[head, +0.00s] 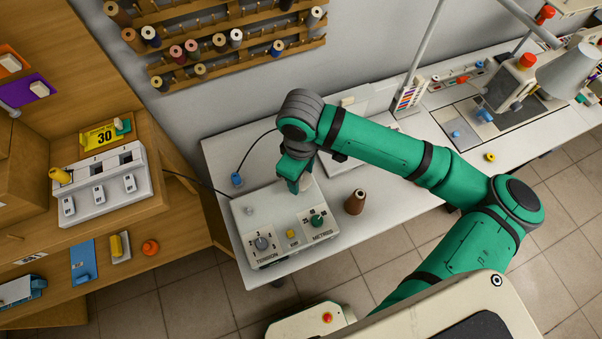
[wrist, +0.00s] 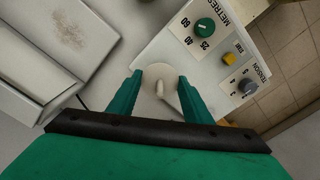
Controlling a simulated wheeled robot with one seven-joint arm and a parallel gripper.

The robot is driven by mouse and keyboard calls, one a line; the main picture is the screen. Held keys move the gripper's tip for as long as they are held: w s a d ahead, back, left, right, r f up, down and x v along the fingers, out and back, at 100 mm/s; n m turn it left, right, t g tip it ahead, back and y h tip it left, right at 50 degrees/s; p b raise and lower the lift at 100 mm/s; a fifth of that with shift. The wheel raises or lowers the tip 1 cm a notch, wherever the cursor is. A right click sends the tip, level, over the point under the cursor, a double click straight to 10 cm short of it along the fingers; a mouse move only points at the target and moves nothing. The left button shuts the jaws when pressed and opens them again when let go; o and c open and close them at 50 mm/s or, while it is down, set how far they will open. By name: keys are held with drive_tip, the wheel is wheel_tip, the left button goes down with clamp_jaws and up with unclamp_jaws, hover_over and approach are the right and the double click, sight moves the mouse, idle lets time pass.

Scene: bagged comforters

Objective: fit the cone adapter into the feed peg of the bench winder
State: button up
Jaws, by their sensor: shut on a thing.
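The bench winder (head: 285,243) is a pale box on the white table, with a grey TENSION knob, a green METRES knob and a yellow button. My gripper (head: 294,184) is over its back right part, pointing down. In the wrist view my gripper (wrist: 160,90) has its green fingers on both sides of a pale round piece (wrist: 154,79), which looks like the cone adapter. A short pale stub stands out at its middle. The gripper is shut on this piece. Whether it is seated on the feed peg or above it, I cannot tell; its underside is hidden.
A brown thread cone (head: 355,202) stands on the table right of the winder. A blue plug (head: 237,179) with a black cable lies behind it. A wooden desk with a white switch box (head: 103,187) is at left. A sewing machine (head: 512,82) stands at right.

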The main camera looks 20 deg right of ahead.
drive_tip(key=shift+f, duration=0.6)
idle(0.3)
drive_tip(key=o, duration=1.7)
drive_tip(key=shift+o, duration=0.2)
drive_tip(key=shift+r, duration=0.1)
drive_tip(key=shift+r, duration=3.45)
drive_tip(key=shift+r, duration=0.1)
